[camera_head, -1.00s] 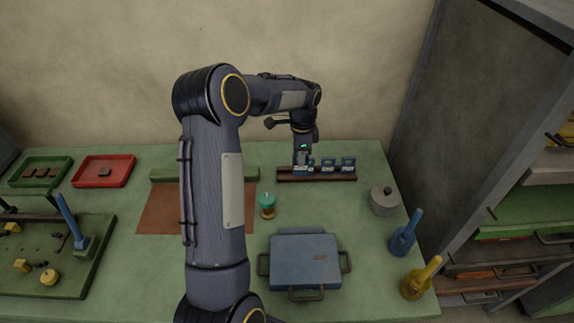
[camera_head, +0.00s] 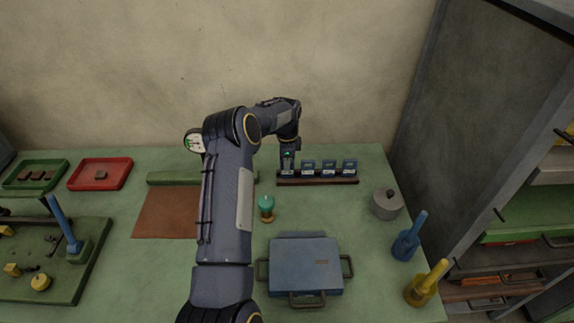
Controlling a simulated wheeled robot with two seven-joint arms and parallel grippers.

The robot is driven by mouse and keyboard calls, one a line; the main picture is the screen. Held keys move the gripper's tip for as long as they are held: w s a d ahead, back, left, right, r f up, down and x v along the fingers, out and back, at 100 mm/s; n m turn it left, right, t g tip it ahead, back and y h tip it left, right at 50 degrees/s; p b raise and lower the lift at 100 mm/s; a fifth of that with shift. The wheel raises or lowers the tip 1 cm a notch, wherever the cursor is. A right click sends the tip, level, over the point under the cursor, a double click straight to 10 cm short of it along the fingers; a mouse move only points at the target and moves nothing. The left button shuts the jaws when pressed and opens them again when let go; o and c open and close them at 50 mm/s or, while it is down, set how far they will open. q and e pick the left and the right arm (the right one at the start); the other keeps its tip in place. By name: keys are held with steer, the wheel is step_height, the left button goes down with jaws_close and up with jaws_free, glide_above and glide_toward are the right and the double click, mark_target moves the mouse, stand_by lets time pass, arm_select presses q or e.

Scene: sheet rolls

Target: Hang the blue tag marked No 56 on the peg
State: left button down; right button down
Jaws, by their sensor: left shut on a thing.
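Several small blue tags stand in a row on a dark brown rack (camera_head: 318,181) at the back of the table; their numbers are too small to read. My left gripper (camera_head: 288,163) is at the left end of this rack, pointing down. It is shut on a blue tag (camera_head: 288,172) there, mostly hidden by the fingers. Three more tags, (camera_head: 308,167) the nearest of them, stand to its right. A blue post (camera_head: 62,222) leans up from the green board at left; I cannot tell whether it is the peg. My right gripper is not in view.
A blue case (camera_head: 305,268) lies at the front, with a teal-topped object (camera_head: 266,206) behind it. A grey pot (camera_head: 387,203), a blue-handled tool (camera_head: 408,240) and a yellow-handled tool (camera_head: 426,284) stand at right. Red (camera_head: 101,174) and green (camera_head: 36,174) trays sit back left.

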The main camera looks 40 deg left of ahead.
arm_select(q)
steer(key=shift+r, duration=0.15)
steer(key=shift+f, duration=0.3)
steer(key=c, duration=1.4)
jaws_free()
steer(key=shift+r, duration=0.1)
